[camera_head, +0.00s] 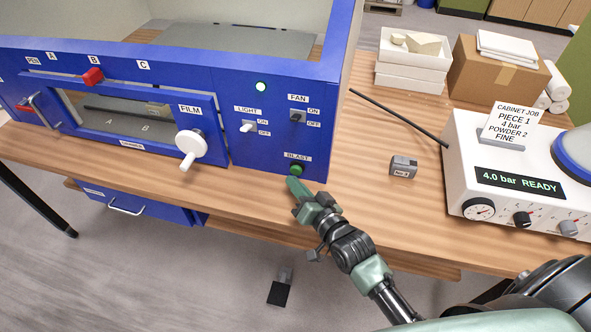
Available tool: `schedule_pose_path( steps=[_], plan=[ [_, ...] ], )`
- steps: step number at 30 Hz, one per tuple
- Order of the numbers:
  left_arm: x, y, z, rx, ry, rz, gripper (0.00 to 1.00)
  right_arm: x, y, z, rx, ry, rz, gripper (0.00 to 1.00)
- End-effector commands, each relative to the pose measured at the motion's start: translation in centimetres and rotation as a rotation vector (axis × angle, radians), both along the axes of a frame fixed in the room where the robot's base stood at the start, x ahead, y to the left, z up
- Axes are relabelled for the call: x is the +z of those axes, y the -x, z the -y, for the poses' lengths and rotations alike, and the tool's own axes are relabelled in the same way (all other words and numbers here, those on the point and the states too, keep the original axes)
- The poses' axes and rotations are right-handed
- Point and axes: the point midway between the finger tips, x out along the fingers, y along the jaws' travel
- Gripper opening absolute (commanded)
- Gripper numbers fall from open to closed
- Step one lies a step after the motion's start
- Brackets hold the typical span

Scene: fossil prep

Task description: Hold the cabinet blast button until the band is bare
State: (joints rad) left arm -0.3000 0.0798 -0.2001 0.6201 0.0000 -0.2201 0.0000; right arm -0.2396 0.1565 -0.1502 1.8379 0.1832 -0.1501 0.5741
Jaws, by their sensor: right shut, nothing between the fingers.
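The blue blast cabinet (190,59) stands on the wooden table at the left. Its green BLAST button (296,170) sits low on the right of the front panel. My right gripper (292,182) is shut and empty, its tip just below the button; I cannot tell whether it touches it. A lit indicator (261,86) glows on the panel. Through the window (120,118) pieces lie inside near marks A and B, but the band cannot be made out clearly. My left gripper is out of view.
A white FILM knob (190,143), LIGHT switch (248,126) and FAN switch (298,116) stick out of the panel. At right are a small grey block (403,167), a white unit reading 4.0 bar READY (520,184), a job card (510,122) and a hose (397,116).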

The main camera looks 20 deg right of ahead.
Motion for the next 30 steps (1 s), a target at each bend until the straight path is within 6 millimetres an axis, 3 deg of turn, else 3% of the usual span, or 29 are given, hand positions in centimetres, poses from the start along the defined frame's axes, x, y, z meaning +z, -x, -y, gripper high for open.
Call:
schedule_pose_path(
  steps=[11, 24, 30],
  plan=[
    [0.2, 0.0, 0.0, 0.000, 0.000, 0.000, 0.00, 0.0, 0.3, -0.3, 0.000, -0.001, -0.001, 0.00],
    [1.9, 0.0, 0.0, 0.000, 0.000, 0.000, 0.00, 0.1, 3.7, -2.6, 0.000, -0.001, -0.001, 0.00],
    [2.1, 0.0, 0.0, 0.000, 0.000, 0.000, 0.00, 0.0, 4.3, -2.9, 0.000, -0.001, -0.001, 0.00]
  ],
)
